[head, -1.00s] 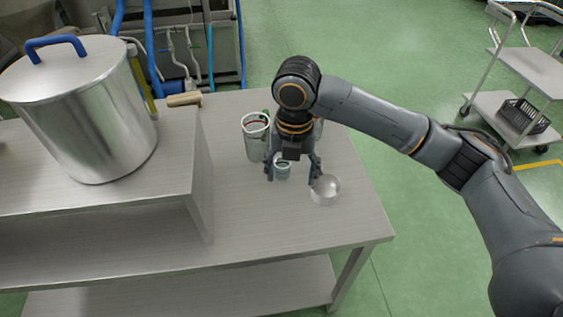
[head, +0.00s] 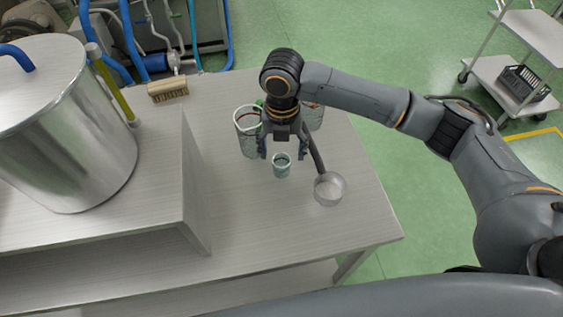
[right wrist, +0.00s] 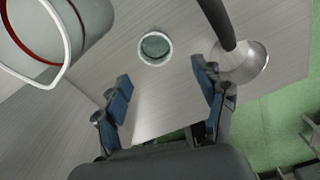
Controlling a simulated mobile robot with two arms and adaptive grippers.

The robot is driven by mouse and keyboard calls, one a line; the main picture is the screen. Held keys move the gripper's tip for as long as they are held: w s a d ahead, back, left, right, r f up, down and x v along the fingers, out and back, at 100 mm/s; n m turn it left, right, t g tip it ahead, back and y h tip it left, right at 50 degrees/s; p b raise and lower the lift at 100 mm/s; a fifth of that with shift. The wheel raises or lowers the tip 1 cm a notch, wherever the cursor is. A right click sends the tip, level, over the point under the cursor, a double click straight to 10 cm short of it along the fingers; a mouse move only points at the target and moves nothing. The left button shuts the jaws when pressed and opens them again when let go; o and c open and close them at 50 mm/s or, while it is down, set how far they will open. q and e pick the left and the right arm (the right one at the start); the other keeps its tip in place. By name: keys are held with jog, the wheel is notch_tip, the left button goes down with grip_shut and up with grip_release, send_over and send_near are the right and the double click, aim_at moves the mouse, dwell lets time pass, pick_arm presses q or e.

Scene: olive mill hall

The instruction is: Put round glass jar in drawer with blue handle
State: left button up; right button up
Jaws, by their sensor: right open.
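A small round glass jar (head: 282,166) stands upright on the metal table. It also shows in the right wrist view (right wrist: 155,47), seen from above, with its round mouth open. My right gripper (head: 283,150) is just behind the jar in the head view, fingers spread. In the right wrist view its two blue-padded fingers (right wrist: 160,90) are apart with nothing between them, and the jar is beyond the tips. No drawer with a blue handle shows in these frames. My left gripper is not in view.
A big steel pot (head: 70,135) stands on a raised shelf (head: 160,205), with a brush (head: 168,91) behind.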

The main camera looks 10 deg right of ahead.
aim_at(282, 160)
jog(key=shift+w+f, duration=0.1)
jog(key=shift+f, duration=0.55)
jog(key=shift+w+f, duration=0.15)
jog(key=shift+f, duration=0.15)
jog(key=shift+w+f, duration=0.1)
jog(key=shift+f, duration=0.15)
jog(key=f, duration=0.1)
jog(key=f+p, duration=0.1)
jog(key=f, duration=0.2)
jog(key=shift+w+d+f+p, duration=0.1)
jog(key=shift+w+f+p, duration=0.05)
jog(key=shift+w+p, duration=0.25)
jog(key=shift+f, duration=0.25)
jog(key=shift+c, duration=0.4)
jog(key=c, duration=1.3)
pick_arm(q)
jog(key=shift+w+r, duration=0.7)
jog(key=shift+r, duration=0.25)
